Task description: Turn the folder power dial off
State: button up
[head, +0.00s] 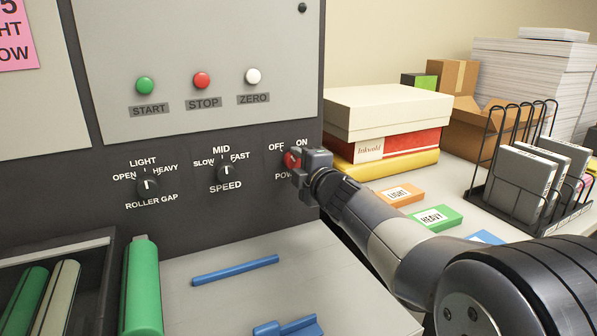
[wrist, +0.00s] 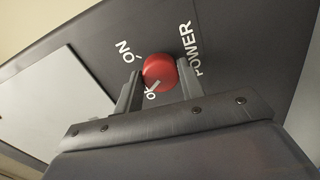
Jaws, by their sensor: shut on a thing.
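The folder power dial is a red round knob (head: 291,160) on the dark machine panel, between the OFF and ON labels and above the POWER label. In the head view my gripper (head: 300,163) covers much of it. In the wrist view the red knob (wrist: 159,71) sits between the two fingers of my gripper (wrist: 159,80), which are shut on its sides. Its white pointer mark shows at the lower edge of the knob, towards the partly hidden OFF label. The ON label lies at the upper left of the knob there.
The roller gap dial (head: 148,185) and speed dial (head: 227,172) are left of the power dial. Start (head: 145,85), stop (head: 202,80) and zero (head: 252,76) buttons are above. A blue rod (head: 235,270) lies on the table below. Boxes (head: 385,125) stand at right.

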jog(key=shift+n+b, duration=0.55)
jog(key=shift+n, duration=0.75)
jog(key=o, duration=1)
jog(key=p+v, duration=0.1)
jog(key=v, duration=0.9)
jog(key=shift+s+d, duration=0.1)
jog(key=shift+s, duration=0.3)
jog(key=shift+w, duration=0.1)
